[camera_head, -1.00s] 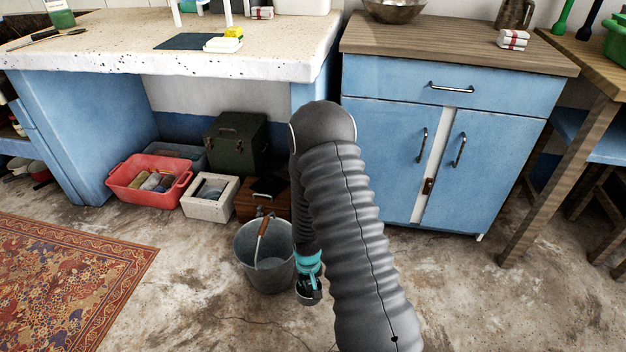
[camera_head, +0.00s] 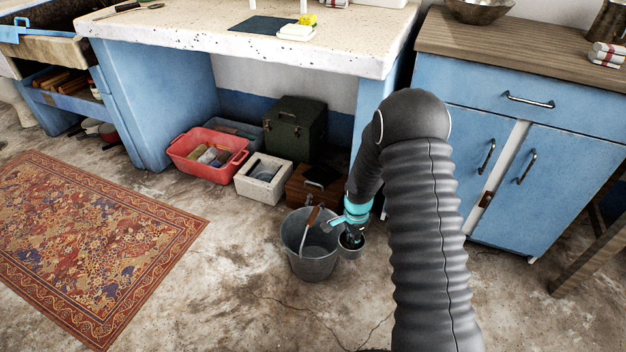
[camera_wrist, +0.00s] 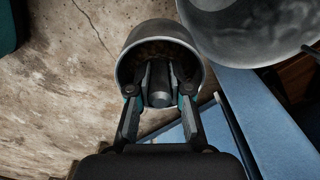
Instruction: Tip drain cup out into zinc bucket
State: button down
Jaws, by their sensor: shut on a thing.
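The drain cup is a small grey metal cup (camera_head: 352,252) just right of the zinc bucket's rim in the head view. In the wrist view the cup (camera_wrist: 129,66) shows its round mouth and a dark brownish inside; I cannot make out what is in it. My gripper (camera_wrist: 160,85) is shut on the cup at its near side, and in the head view my gripper (camera_head: 351,232) points down to it. The zinc bucket (camera_head: 312,266) stands upright on the floor, its wooden-gripped handle leaning across the mouth. The bucket (camera_wrist: 255,30) fills the upper right of the wrist view, close beside the cup.
Behind the bucket are a brown wooden box (camera_head: 312,188), a pale block-like bin (camera_head: 263,187), a red tub (camera_head: 184,156) and a green case (camera_head: 294,128). A blue cabinet (camera_head: 505,170) stands right. A rug (camera_head: 85,230) lies left. Floor in front is clear.

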jog(key=w+a+r+m+p, duration=0.1)
jog(key=w+a+r+m, duration=0.3)
jog(key=a+r+m, duration=0.35)
jog(key=w+a+r+m+p, duration=0.1)
jog(key=w+a+r+m, duration=0.35)
jog(key=r+m, duration=0.55)
jog(key=s+d+f+t+y+b, duration=0.1)
jog(key=f+t+y+b, duration=0.3)
jog(key=y+b, duration=0.3)
jog(key=s+d+f+t+y+b, duration=0.1)
jog(key=f+t+y+b, duration=0.3)
jog(key=y, duration=1.1)
jog(key=shift+d+f+m+b, duration=0.3)
jog(key=shift+d+b, duration=0.45)
jog(key=shift+b, duration=1)
jog(key=shift+r, duration=0.1)
